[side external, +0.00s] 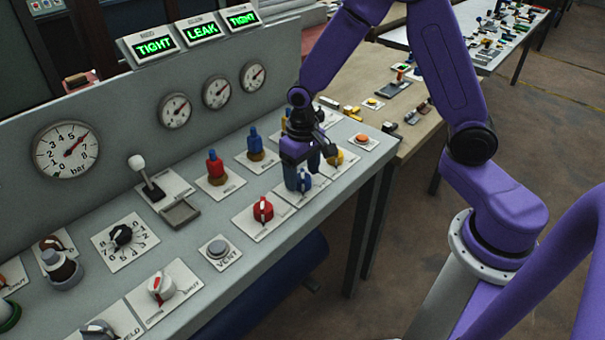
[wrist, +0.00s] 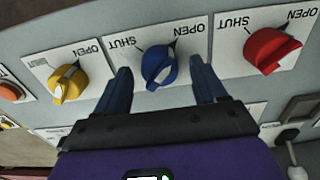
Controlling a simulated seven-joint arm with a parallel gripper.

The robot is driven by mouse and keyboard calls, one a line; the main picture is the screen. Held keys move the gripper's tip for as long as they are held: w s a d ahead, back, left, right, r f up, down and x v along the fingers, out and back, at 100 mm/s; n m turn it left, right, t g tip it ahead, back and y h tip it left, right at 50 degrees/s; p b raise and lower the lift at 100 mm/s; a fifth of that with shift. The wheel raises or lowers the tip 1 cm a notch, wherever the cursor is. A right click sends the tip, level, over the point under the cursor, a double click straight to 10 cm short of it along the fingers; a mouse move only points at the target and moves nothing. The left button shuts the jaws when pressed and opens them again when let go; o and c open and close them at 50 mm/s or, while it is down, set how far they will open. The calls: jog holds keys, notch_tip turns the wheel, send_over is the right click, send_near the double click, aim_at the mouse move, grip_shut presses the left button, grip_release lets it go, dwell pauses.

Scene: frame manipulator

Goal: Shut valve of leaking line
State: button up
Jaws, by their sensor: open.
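Three lit signs stand on top of the panel: the left (side external: 159,46) and right (side external: 242,19) read TIGHT, the middle sign (side external: 203,31) reads LEAK. Three rotary valves sit in a row: red (side external: 263,210), blue (side external: 298,182) and yellow (side external: 336,158). In the wrist view the blue valve (wrist: 158,68) lies between the yellow valve (wrist: 68,85) and red valve (wrist: 272,50); its plate is marked SHUT and OPEN. My gripper (wrist: 160,66) is open, one finger on each side of the blue valve; contact is unclear. In the side view my gripper (side external: 302,168) partly covers that valve.
Red (side external: 217,170) and blue (side external: 255,146) upright knobs stand behind the valves. A lever (side external: 146,179), VENT button (side external: 218,249) and dial (side external: 121,237) are farther left. An orange button (side external: 361,139) is near the panel's right end. Gauges line the back panel.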

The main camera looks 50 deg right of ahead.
jog(key=shift+f, duration=0.45)
jog(key=c, duration=1.1)
jog(key=shift+o, duration=0.2)
